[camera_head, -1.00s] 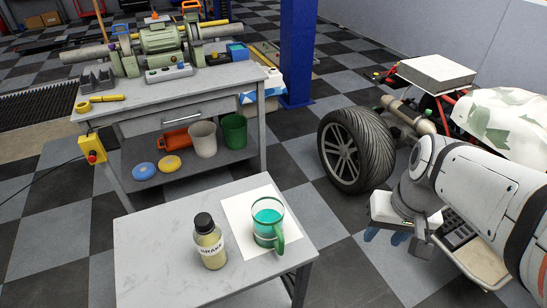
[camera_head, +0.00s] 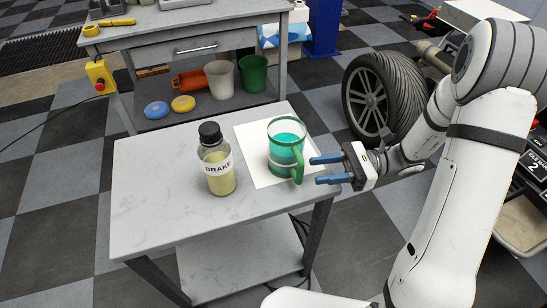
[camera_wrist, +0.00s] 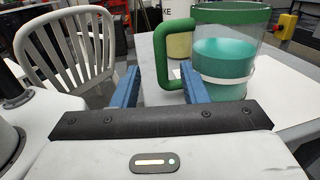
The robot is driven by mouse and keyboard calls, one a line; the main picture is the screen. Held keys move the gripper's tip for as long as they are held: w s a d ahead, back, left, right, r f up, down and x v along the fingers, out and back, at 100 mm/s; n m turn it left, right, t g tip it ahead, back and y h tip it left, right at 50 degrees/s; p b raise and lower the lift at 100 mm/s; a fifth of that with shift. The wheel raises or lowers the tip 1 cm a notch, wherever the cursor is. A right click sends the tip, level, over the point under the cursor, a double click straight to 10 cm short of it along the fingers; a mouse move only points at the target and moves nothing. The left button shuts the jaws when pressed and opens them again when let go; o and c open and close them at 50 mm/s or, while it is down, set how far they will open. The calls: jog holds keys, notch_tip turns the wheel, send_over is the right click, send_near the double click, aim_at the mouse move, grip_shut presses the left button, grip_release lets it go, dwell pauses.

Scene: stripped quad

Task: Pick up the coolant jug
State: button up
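The coolant jug (camera_head: 285,158) is a clear jug with teal liquid, a green rim and a green handle. It stands upright on a white sheet (camera_head: 250,160) on the grey table (camera_head: 160,215). My gripper (camera_head: 322,170) is open and empty, its blue fingers pointing left at the jug from the right, close to the handle. In the wrist view the jug (camera_wrist: 224,60) is ahead, with its handle (camera_wrist: 165,55) between the lines of the two fingers (camera_wrist: 160,85), beyond their tips. Whether a finger touches the jug I cannot tell.
A bottle labelled BRAKE (camera_head: 216,160) stands left of the jug. A workbench (camera_head: 180,45) with bins and tape rolls on its shelf stands behind. A tire (camera_head: 370,95) is at the back right. A white chair (camera_wrist: 70,45) shows in the wrist view.

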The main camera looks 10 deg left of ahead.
aim_at(290, 155)
jog(key=b+x, duration=0.1)
jog(key=x, duration=0.6)
jog(key=shift+s+a+f, duration=0.1)
jog(key=shift+a, duration=0.15)
jog(key=shift+c, duration=0.6)
grip_shut()
